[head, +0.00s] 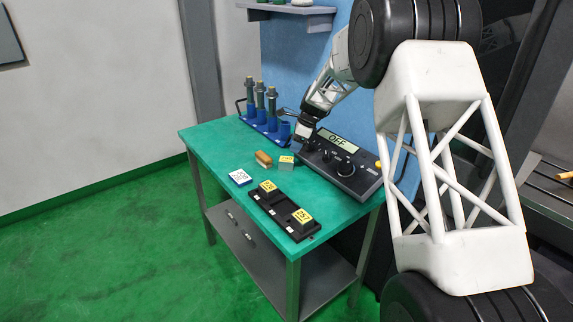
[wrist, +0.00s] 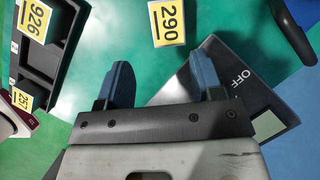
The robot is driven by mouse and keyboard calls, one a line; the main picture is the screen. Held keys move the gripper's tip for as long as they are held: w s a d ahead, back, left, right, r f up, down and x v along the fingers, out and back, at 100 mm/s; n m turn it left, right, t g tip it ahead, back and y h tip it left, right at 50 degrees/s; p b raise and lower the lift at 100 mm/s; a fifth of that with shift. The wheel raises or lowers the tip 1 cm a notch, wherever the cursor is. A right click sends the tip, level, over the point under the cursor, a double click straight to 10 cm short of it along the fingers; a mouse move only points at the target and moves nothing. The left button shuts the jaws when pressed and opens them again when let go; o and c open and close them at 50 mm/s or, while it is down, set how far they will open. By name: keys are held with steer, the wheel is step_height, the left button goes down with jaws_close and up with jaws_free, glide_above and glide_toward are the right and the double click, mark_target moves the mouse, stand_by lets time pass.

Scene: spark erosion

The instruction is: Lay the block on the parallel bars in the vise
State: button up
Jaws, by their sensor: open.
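A block (head: 286,161) with a yellow label on top stands on the green table near the control box. In the wrist view its label (wrist: 167,23) reads 290, ahead of my fingers. I cannot tell which block is the task's. I cannot make out the vise or parallel bars.
The control box (head: 342,162), reading OFF, stands close on the right. A blue rack (head: 262,126) with upright tool holders is at the back. A brown piece (head: 263,159) and a white card (head: 240,177) lie left of the block.

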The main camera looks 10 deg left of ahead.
mark_target(286, 159)
steer(key=shift+w+a+f, duration=0.5)
steer(key=shift+w+f, duration=0.05)
steer(key=shift+f, duration=0.15)
steer(key=shift+x, duration=1.25)
steer(key=shift+f, duration=0.1)
steer(key=shift+x, duration=2.5)
steer(key=shift+c, duration=0.2)
steer(key=c, duration=0.9)
